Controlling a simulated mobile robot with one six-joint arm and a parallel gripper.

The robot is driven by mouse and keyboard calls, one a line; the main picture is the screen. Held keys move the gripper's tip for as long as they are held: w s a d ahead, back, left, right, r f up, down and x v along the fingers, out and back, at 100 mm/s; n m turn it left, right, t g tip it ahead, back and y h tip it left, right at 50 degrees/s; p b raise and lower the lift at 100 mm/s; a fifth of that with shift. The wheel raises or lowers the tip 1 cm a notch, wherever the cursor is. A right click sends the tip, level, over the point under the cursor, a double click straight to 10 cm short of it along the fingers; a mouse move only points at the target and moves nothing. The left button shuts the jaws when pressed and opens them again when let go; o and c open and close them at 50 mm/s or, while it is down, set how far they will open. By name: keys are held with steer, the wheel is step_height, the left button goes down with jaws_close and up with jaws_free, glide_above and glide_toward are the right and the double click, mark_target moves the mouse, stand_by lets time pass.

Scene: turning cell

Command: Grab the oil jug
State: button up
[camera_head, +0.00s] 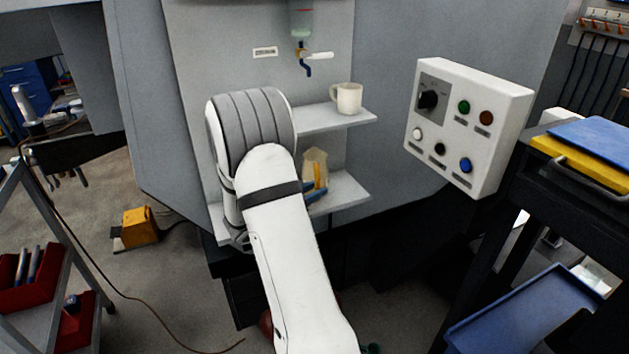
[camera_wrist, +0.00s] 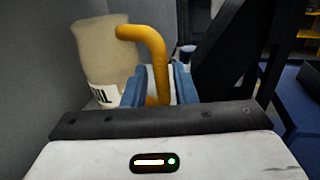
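The oil jug (camera_head: 312,158) is a translucent beige container with a yellow handle (camera_head: 321,178). It stands on the lower shelf of the grey machine, partly hidden behind my arm in the head view. In the wrist view the jug (camera_wrist: 103,55) is at the upper left, with part of a dark-lettered label showing. Its yellow handle curves down between the blue fingers of my gripper (camera_wrist: 160,88), which also show low beside the jug in the head view (camera_head: 316,193). The fingers straddle the handle closely; I cannot tell whether they press on it.
A white control box (camera_head: 465,125) juts out to the right. A dark cart (camera_head: 500,240) stands farther right. The lower shelf (camera_head: 348,192) is bare right of the jug.

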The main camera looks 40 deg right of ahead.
steer(key=shift+d, duration=1.55)
steer(key=shift+c, duration=0.3)
jaws_close()
